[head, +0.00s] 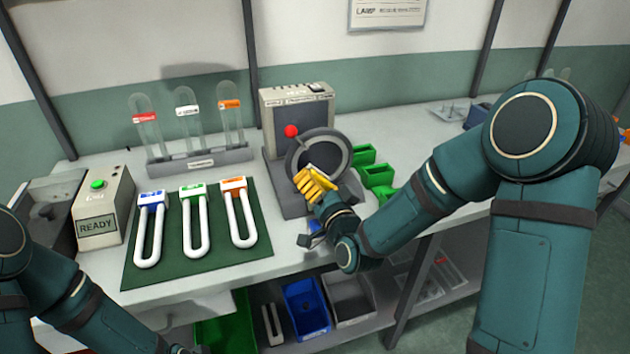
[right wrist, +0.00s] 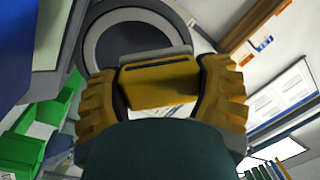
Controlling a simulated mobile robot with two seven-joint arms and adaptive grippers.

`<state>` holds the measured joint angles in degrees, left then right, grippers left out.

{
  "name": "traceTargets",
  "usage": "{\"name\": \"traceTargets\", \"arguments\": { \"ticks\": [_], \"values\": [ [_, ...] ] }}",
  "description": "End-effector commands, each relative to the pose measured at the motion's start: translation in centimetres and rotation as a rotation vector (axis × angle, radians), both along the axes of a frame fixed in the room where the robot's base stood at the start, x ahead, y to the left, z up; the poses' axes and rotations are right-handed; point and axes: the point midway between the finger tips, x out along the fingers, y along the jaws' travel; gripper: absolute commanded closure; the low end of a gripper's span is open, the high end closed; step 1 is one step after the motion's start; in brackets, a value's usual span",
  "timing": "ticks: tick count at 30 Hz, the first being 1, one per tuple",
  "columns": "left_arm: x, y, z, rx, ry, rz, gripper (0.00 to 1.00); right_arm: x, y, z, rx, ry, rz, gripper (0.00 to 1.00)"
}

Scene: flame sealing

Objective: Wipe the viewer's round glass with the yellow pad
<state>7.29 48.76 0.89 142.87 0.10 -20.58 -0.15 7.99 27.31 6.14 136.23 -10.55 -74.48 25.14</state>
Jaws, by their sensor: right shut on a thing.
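The viewer (head: 298,110) is a grey box with a red knob and a dark round ring at its front. Its round glass (head: 312,148) faces my right arm and is partly covered by my right gripper (head: 314,184). In the right wrist view, the yellow pad (right wrist: 160,88) is between the two yellow fingers of the right gripper (right wrist: 160,82), which are shut on it. The pad overlaps the lower part of the round glass (right wrist: 136,44); whether it touches I cannot tell.
A rack (head: 200,160) with several labelled glass tubes stands left of the viewer. Several U-shaped tubes lie on a green mat (head: 220,258). A box reading READY (head: 97,228) is further left. Green bins (head: 376,175) stand right of the viewer.

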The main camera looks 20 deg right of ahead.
Motion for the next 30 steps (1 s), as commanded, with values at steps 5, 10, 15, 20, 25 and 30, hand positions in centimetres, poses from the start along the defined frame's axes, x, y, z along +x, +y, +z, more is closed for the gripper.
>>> {"name": "traceTargets", "arguments": {
  "ticks": [5, 10, 15, 20, 25, 30],
  "values": [
    [0.0, 0.0, 0.0, 0.0, 0.0, 0.0, 0.53, 0.0, 0.0, 0.0, 0.0, -0.001, -0.001, 0.71],
    [0.0, 0.0, 0.0, 0.0, 0.0, 0.0, 0.53, -0.8, -0.1, 0.0, 0.0, 0.0, 0.0, 0.71],
    [0.0, 0.0, 0.0, 0.0, 0.0, 0.0, 0.53, -2.3, -0.1, 0.0, 0.0, 0.001, -0.001, 0.71],
    [0.0, 0.0, 0.0, 0.0, 0.0, 0.0, 0.53, -3.0, -0.1, 0.0, 0.0, -0.001, -0.001, 0.71],
    [0.0, 0.0, 0.0, 0.0, 0.0, 0.0, 0.53, -3.0, -0.1, 0.0, 0.0, -0.001, -0.001, 0.71],
    [0.0, 0.0, 0.0, 0.0, 0.0, 0.0, 0.53, -3.0, -0.1, 0.0, 0.0, -0.001, -0.001, 0.71]
  ]
}}
